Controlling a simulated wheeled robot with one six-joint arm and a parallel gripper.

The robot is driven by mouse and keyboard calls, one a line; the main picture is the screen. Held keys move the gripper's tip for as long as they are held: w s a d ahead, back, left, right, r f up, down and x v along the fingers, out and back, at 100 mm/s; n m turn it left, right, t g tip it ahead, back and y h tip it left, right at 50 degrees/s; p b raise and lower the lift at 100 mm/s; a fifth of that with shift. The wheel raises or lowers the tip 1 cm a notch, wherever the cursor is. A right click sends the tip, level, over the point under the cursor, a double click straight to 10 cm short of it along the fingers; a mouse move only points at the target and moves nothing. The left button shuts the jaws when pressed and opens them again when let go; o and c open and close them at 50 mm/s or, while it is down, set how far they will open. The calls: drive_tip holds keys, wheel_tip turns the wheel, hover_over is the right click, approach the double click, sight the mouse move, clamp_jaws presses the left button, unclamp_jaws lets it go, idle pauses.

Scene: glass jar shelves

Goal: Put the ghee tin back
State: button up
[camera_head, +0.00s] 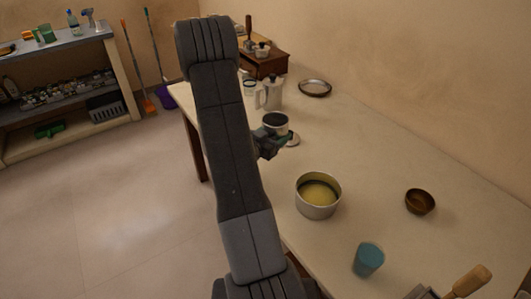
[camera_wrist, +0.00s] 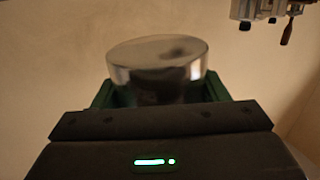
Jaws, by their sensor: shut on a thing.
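A short, round metal tin (camera_head: 276,119) with a dark inside is held over the table in the head view. I take it to be the ghee tin, though no label shows. My gripper (camera_head: 268,143) is shut on it from the near side. In the wrist view the same shiny tin (camera_wrist: 158,60) sits between my green fingers (camera_wrist: 168,95), its lower part hidden by the gripper body.
The table (camera_head: 370,150) holds a pot with yellow contents (camera_head: 318,196), a blue cup (camera_head: 368,260), a brown bowl (camera_head: 420,201), a metal plate (camera_head: 315,88), a pale metal jug (camera_head: 270,94) and a wooden box (camera_head: 265,62). A stocked shelf (camera_head: 60,95) stands far left.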

drive_tip(key=a+f+m+g+h+b, duration=0.1)
drive_tip(key=s+a+f+m+g+h+b, duration=0.1)
drive_tip(key=f+m+g+b, duration=0.1)
drive_tip(key=shift+a+f+h, duration=0.15)
drive_tip(key=shift+f+h, duration=0.1)
drive_tip(key=shift+h, duration=0.15)
drive_tip(key=shift+s+a+f+m+g+h+b, duration=0.2)
drive_tip(key=shift+s+a+m+g+h+b, duration=0.1)
drive_tip(key=shift+a+g+b, duration=0.15)
drive_tip(key=b, duration=0.4)
hover_over(264, 168)
drive_tip(key=shift+d+f, duration=0.15)
drive_tip(key=shift+f, duration=2.8)
drive_tip(key=shift+f+b, duration=0.5)
drive_tip(key=shift+f, duration=0.15)
drive_tip(key=o, duration=1.8)
drive_tip(key=shift+c, duration=0.2)
drive_tip(key=shift+s, duration=0.1)
